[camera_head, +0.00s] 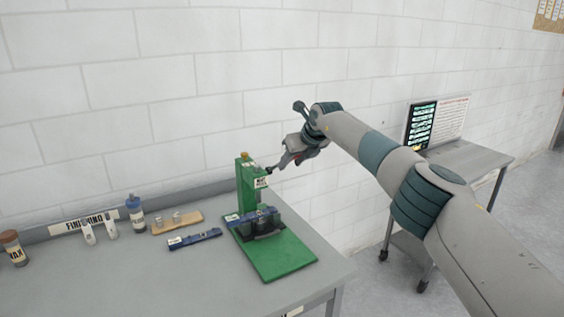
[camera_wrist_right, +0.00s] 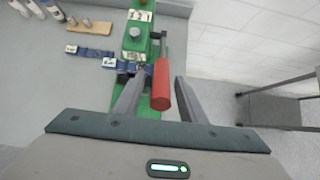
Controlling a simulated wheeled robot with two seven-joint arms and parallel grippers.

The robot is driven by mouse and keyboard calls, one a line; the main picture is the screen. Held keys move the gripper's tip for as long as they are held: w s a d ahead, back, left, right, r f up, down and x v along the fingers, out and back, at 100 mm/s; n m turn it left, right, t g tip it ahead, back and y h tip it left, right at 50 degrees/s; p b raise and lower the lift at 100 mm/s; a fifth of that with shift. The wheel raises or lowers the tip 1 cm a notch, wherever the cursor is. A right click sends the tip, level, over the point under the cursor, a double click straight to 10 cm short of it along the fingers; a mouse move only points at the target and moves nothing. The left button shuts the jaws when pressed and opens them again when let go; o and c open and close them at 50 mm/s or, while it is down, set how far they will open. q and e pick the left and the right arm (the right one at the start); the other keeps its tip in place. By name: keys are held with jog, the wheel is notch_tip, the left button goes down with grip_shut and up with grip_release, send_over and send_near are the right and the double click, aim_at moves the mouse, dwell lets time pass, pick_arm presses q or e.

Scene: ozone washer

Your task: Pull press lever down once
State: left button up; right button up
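The green press (camera_head: 246,190) stands on its green base plate (camera_head: 289,261) near the right end of the grey bench, and it also shows in the wrist view (camera_wrist_right: 137,42). Its lever has a red handle (camera_wrist_right: 161,86) that sticks out to the right of the column in the head view, mostly hidden by my gripper. My right gripper (camera_head: 288,160) is at the handle. In the wrist view the two fingers (camera_wrist_right: 160,78) are apart, with the red handle between them and a gap beside it. Whether a finger touches it I cannot tell. My left gripper is not in view.
A blue part (camera_head: 194,239) lies left of the press, another sits across the press. A wooden block (camera_head: 177,222), blue-capped bottle (camera_head: 136,214), brown-capped bottle (camera_head: 13,248) and FINISHING sign (camera_head: 84,223) stand along the back. A grey cart (camera_head: 470,160) with a screen (camera_head: 421,124) stands right.

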jog(key=shift+s+d+r+b, duration=0.35)
jog(key=shift+s+b, duration=0.05)
jog(key=shift+b, duration=0.15)
jog(key=shift+b+v, duration=0.95)
jog(key=shift+v, duration=0.45)
jog(key=shift+b+v, duration=0.45)
jog(key=shift+v, duration=0.7)
